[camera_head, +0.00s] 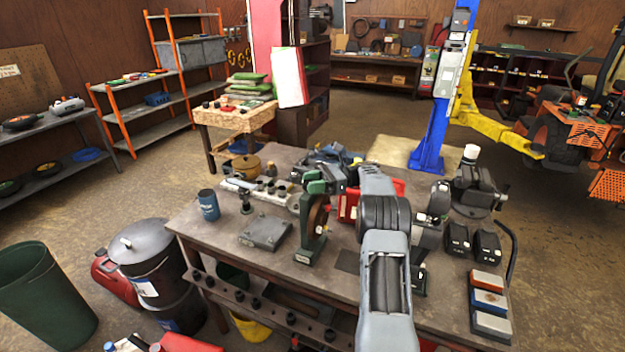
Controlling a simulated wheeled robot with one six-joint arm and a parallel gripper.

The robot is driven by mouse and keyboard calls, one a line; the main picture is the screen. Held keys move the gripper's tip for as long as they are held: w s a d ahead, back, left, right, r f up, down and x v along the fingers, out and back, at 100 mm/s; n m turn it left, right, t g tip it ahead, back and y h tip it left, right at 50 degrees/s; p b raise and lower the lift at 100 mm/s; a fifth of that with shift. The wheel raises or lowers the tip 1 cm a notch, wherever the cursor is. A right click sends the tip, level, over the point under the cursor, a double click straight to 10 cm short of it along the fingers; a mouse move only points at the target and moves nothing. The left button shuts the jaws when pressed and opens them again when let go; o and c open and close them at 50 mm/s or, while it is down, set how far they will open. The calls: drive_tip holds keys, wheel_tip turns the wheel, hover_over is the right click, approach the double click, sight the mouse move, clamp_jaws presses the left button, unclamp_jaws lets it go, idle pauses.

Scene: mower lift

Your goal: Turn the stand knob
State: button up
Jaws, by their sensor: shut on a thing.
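The green stand (312,243) stands upright on the workbench, left of my arm, and carries a brown disc (318,214). My arm comes up from the bottom, bends over the bench and reaches left behind the stand's top. My gripper (326,180) is at the top of the stand, small and partly hidden by it and by my own arm links. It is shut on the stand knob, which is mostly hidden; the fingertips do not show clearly.
A red bin (350,205) sits behind my arm.

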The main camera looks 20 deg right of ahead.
drive_tip(key=shift+r+n+g, duration=0.1)
drive_tip(key=shift+n+g, duration=0.4)
drive_tip(key=shift+g, duration=0.3)
drive_tip(key=o, duration=0.9)
drive_tip(key=shift+a, duration=0.2)
drive_tip(key=shift+c, duration=0.2)
drive_tip(key=shift+d, duration=0.1)
